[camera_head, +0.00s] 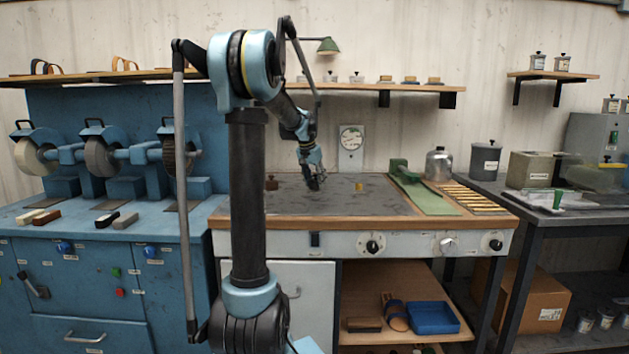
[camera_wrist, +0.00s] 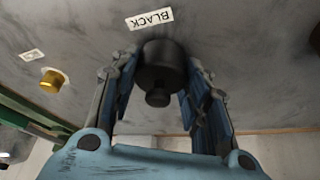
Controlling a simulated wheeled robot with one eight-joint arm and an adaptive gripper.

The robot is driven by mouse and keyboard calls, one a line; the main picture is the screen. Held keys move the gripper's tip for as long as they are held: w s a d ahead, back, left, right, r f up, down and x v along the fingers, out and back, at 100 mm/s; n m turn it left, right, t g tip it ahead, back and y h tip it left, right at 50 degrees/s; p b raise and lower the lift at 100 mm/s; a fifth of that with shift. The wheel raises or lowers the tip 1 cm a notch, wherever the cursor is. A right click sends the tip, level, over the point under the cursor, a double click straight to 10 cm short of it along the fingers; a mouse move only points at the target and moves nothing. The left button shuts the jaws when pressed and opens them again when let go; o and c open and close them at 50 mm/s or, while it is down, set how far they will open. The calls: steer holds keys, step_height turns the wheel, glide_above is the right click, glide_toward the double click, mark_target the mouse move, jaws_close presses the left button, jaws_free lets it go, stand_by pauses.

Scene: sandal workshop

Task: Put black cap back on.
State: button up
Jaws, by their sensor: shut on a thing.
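My gripper (camera_wrist: 163,62) is shut on the black cap (camera_wrist: 160,66), a dark round piece with a small knob, held between both fingertips in the wrist view. A white label reading BLACK (camera_wrist: 150,18) lies on the grey bench top just beyond it. In the head view my gripper (camera_head: 313,182) points down low over the middle of the bench top (camera_head: 340,204); the cap cannot be made out there among the dark fingers. What is under the cap is hidden, and I cannot tell whether it touches the surface.
A small gold piece (camera_head: 360,186) with its own label stands to the right on the bench; it also shows in the wrist view (camera_wrist: 52,80). A small brown knobbed piece (camera_head: 271,184) stands to the left. A green mat (camera_head: 428,198) lies at the right. The front bench top is clear.

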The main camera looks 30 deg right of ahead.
steer(key=o, duration=1)
steer(key=v, duration=1.2)
